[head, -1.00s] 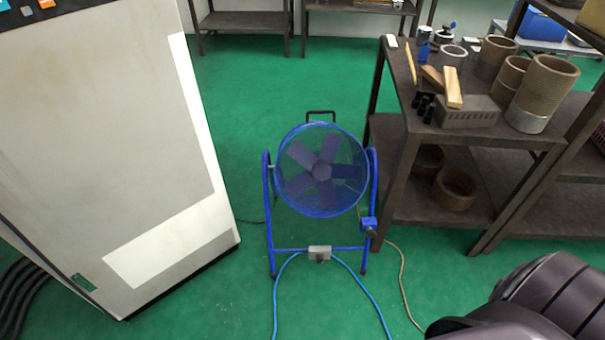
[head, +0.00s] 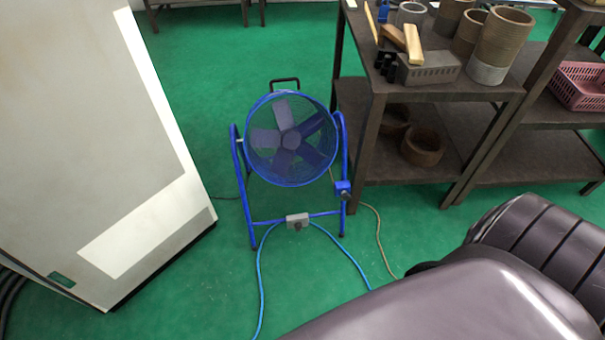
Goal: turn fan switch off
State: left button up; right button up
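A blue floor fan (head: 290,140) with a round wire guard stands on the green floor in the head view, left of a brown shelf. A grey box with a dark knob, which looks like the fan switch (head: 297,221), sits on the fan's lower crossbar. A small blue box (head: 343,189) is fixed to the right leg of its frame. I cannot tell the switch's setting. Dark links of my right arm show at the lower right, apart from the fan. Neither of my grippers is in view.
A large pale cabinet (head: 90,130) stands at the left. The brown shelf (head: 372,150) at the right holds several cylinders and a grey block (head: 430,68). Blue cables (head: 262,285) and a tan cable (head: 380,240) lie on the floor. Green floor is open in front of the fan.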

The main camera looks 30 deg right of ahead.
aim_at(297, 226)
jog(key=z, duration=1)
